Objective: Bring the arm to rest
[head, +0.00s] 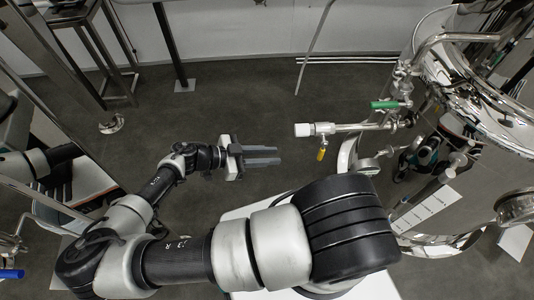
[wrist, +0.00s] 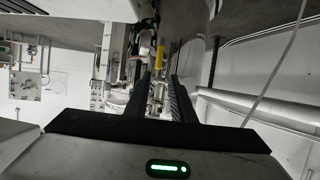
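My gripper (head: 278,155) is in the middle of the head view, over the dark floor, with its fingers pointing right. My arm is folded, running from the lower right to the left and back toward the middle. In the wrist view my gripper (wrist: 162,85) shows two dark parallel fingers with a narrow gap between them. Nothing sits in the gap, so it is open and empty. The fingertips are apart from the white-ended pipe valve (head: 303,130) to their right.
A pipe with a yellow handle (head: 321,154) and a green handle (head: 385,105) juts from the steel tank (head: 480,110) at the right. A steel frame (head: 95,50) stands at the upper left. A blue handle (head: 12,274) is at the lower left. Dark floor (head: 225,95) is clear behind my gripper.

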